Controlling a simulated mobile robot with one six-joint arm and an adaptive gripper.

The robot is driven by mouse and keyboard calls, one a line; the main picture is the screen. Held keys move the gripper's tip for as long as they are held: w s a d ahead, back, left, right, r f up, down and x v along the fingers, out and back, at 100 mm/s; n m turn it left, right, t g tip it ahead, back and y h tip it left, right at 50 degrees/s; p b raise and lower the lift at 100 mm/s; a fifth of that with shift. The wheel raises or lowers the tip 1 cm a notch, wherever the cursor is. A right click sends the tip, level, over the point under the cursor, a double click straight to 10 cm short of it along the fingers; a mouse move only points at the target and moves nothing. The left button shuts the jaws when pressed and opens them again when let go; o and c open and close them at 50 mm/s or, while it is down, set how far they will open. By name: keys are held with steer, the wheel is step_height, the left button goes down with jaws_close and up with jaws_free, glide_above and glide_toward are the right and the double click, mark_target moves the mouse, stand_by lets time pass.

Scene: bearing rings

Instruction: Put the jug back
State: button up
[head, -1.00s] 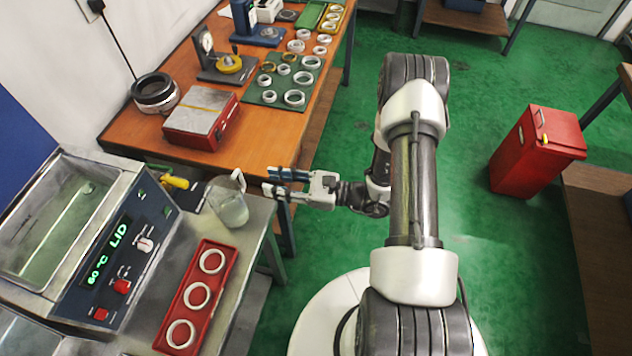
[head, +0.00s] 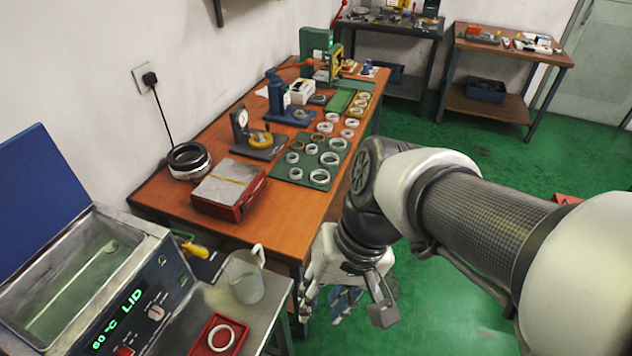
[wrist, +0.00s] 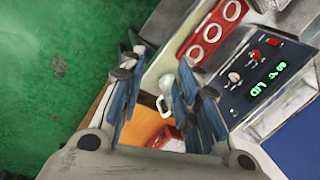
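The clear jug (head: 243,277) stands upright on the grey metal bench (head: 277,303), beside the heated bath. Its handle is on the side towards my arm. In the wrist view the jug (wrist: 167,86) shows between my fingers in the picture, handle towards me. My gripper (head: 328,300) hangs to the right of the bench edge, apart from the jug, with its blue-padded fingers partly hidden by its own links. In the wrist view my gripper (wrist: 157,65) is open, with nothing between the pads.
The bath (head: 85,265) with its open blue lid stands left of the jug. A red tray (head: 203,340) with white rings lies in front of it. The wooden bench (head: 240,140) behind holds a red box (head: 225,205), gauges and rings.

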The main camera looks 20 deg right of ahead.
steer(key=d+r+n+t+h, duration=0.2)
steer(key=d+r+t+h, duration=0.1)
steer(key=d+r+t, duration=0.1)
steer(key=shift+s+d+r+n, duration=0.15)
steer(key=shift+s+d+n, duration=0.15)
steer(key=shift+s+d, duration=0.1)
steer(key=shift+a, duration=0.15)
